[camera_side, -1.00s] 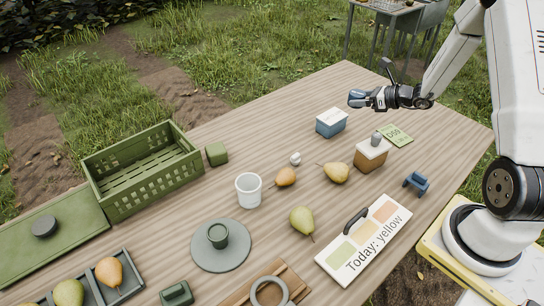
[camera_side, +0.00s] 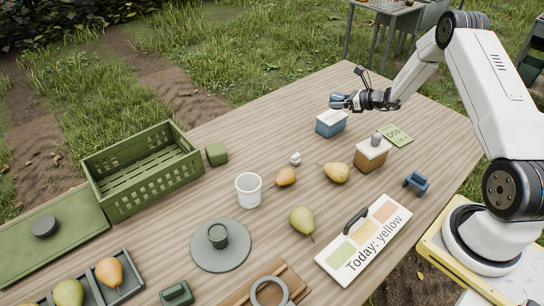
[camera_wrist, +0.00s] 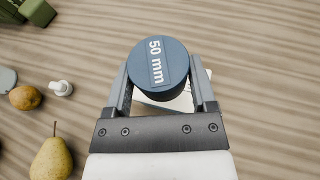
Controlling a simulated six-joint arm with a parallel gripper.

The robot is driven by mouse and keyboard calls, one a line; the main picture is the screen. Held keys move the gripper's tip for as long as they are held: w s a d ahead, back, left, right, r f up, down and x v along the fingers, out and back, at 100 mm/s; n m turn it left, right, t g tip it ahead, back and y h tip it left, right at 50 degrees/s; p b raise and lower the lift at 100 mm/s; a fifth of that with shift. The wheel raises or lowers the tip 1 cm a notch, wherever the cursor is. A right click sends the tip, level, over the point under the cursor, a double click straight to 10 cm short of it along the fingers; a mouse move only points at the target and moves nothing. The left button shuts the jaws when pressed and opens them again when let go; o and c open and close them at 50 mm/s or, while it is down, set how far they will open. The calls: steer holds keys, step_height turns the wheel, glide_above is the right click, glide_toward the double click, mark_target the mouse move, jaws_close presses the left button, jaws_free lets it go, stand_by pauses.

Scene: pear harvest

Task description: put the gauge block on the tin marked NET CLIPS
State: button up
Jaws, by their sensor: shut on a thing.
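My gripper (camera_side: 347,101) is shut on the gauge block (camera_wrist: 157,66), a dark blue cylinder marked "50 mm" on its end. The block also shows small at the gripper's tip in the side view (camera_side: 336,101). It is held just above the blue tin with a white lid (camera_side: 331,124). I cannot tell from the side view whether block and lid touch. In the wrist view part of a white lid (camera_wrist: 182,103) shows beneath the block, mostly hidden. The marking on this tin is too small to read.
A brown tin with a white lid (camera_side: 371,154) and a grey piece on top stands to the right. Pears (camera_side: 336,173), a white cup (camera_side: 249,190), a green crate (camera_side: 145,174) and a "Today: yellow" board (camera_side: 364,240) share the table. Its far edge is clear.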

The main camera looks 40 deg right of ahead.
mark_target(335, 116)
steer(key=shift+w+d+f, duration=0.15)
steer(key=shift+w+f, duration=0.2)
steer(key=shift+f, duration=0.05)
steer(key=shift+w+d+f, duration=0.1)
steer(key=shift+w+f, duration=0.15)
steer(key=shift+f, duration=1.55)
steer(key=shift+f, duration=0.15)
steer(key=o, duration=1.2)
